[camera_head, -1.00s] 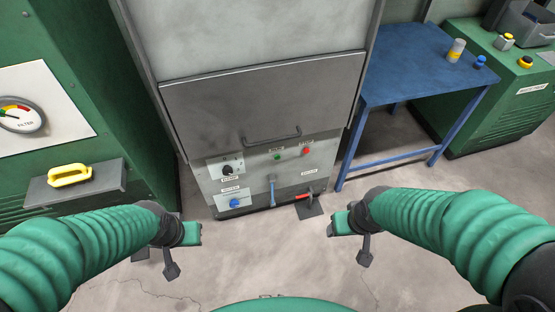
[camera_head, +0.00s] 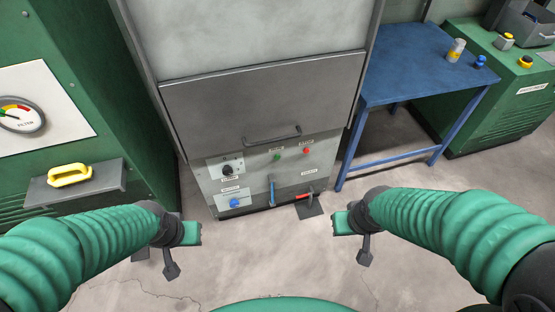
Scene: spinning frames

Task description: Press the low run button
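A grey cabinet's lower control panel (camera_head: 256,176) faces me in the middle. A small green button (camera_head: 277,157) sits high on it under a label, with a red button (camera_head: 306,151) to its right. A blue button (camera_head: 235,203) sits low at the left of the panel. The labels are too small to read, so I cannot tell which is the run button. My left gripper (camera_head: 182,250) is in front of the panel, lower left, touching nothing visible. My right gripper (camera_head: 356,240) is lower right, also apart from the panel. Neither appears to hold anything; their opening is unclear.
A black knob (camera_head: 227,170), a blue lever (camera_head: 271,190) and a red-handled pedal (camera_head: 306,198) are near the buttons. A door handle (camera_head: 272,137) juts out above. A green cabinet (camera_head: 120,100) stands left, a blue table (camera_head: 410,60) right. The floor between my grippers is clear.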

